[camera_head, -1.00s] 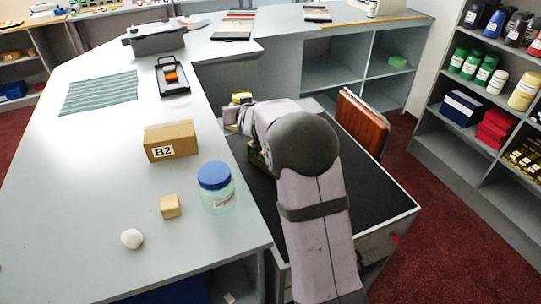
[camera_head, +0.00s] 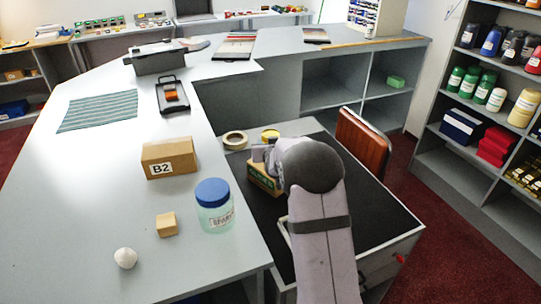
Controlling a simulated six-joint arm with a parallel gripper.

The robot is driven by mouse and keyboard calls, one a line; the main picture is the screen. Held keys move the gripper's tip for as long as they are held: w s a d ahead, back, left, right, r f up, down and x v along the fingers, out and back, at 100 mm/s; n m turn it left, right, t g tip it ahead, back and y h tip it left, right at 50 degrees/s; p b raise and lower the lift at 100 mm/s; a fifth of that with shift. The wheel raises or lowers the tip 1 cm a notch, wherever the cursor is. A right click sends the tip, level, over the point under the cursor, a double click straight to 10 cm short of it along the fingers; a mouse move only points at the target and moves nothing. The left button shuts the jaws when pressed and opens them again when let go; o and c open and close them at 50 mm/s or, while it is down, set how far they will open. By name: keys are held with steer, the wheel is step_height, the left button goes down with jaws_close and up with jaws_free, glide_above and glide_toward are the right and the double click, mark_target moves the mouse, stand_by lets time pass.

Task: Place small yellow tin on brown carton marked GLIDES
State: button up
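The small yellow tin (camera_head: 270,135) shows just beyond the end of my gripper (camera_head: 264,147), over the far end of the dark-topped lower desk. My gripper appears shut on it, as the tin has moved along with it; the fingertips are mostly hidden by the wrist. The brown carton (camera_head: 262,180) with a green label lies on the desk's dark mat, just below my gripper. Its label is too small to read and its right part is hidden by my arm. I cannot tell whether the tin touches the carton.
A roll of tape (camera_head: 235,140) lies left of the tin. On the higher counter (camera_head: 90,200) stand a carton marked B2 (camera_head: 170,158), a blue-lidded jar (camera_head: 214,206), a small wooden block (camera_head: 166,224) and a white cone-like piece (camera_head: 125,258). A brown chair (camera_head: 362,143) stands at the right.

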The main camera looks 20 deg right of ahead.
steer(key=shift+f+p, duration=0.35)
steer(key=shift+f, duration=1.9)
steer(key=shift+f, duration=0.1)
steer(key=shift+f, duration=0.15)
steer(key=o, duration=1.2)
steer(key=shift+o, duration=0.2)
steer(key=shift+s+r, duration=0.1)
steer(key=shift+r, duration=0.15)
steer(key=b+v, duration=0.2)
steer(key=v, duration=0.9)
steer(key=shift+s+a, duration=0.15)
steer(key=shift+s, duration=0.25)
steer(key=shift+r, duration=0.2)
